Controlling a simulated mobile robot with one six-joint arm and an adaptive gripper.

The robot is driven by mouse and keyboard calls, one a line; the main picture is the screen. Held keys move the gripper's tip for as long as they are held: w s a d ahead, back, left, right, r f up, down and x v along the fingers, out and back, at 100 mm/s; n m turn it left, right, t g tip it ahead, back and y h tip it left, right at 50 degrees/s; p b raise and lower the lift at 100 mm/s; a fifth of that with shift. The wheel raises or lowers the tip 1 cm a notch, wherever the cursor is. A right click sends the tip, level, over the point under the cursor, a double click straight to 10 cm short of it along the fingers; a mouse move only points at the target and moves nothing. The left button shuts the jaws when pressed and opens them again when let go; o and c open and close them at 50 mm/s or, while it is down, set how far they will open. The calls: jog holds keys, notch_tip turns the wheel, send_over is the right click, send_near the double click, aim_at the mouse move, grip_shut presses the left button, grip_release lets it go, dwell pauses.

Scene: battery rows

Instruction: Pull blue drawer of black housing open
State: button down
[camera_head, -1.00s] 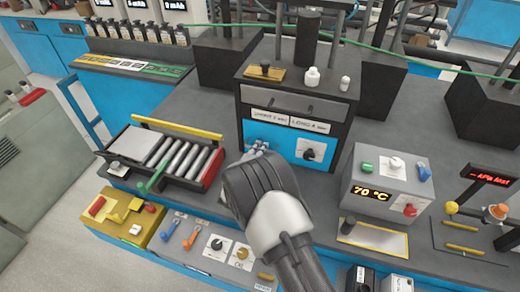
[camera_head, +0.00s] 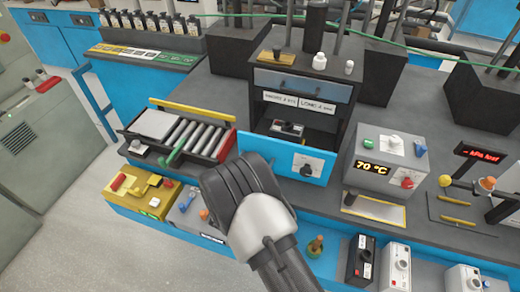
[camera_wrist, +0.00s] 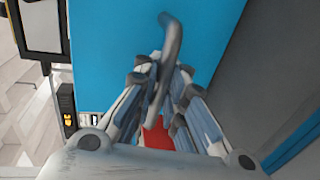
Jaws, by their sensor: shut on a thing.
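The black housing (camera_head: 341,125) stands at the middle of the bench in the head view. Its blue drawer (camera_head: 312,172) is out toward me, with its blue front standing forward of the housing. A dark knob on a white plate is on the front's right part. In the wrist view the blue front (camera_wrist: 115,45) fills the middle, and a grey curved handle (camera_wrist: 171,35) sticks out from it. My gripper (camera_wrist: 163,68) is shut on this handle, with its fingers on both sides. In the head view my wrist hides the fingers and handle.
A small device (camera_head: 287,129) shows in the opening behind the blue front. A roller tray (camera_head: 226,144) with a yellow bar is close on the left. A grey box reading 70 °C (camera_head: 364,181) stands on the right. Small boxes line the bench's front.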

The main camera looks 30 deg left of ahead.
jog(key=f+p+v, duration=0.2)
jog(key=v, duration=0.9)
jog(key=shift+s, duration=0.4)
jog(key=c, duration=1.7)
grip_release()
jog(key=shift+d, duration=0.1)
jog(key=v, duration=1.2)
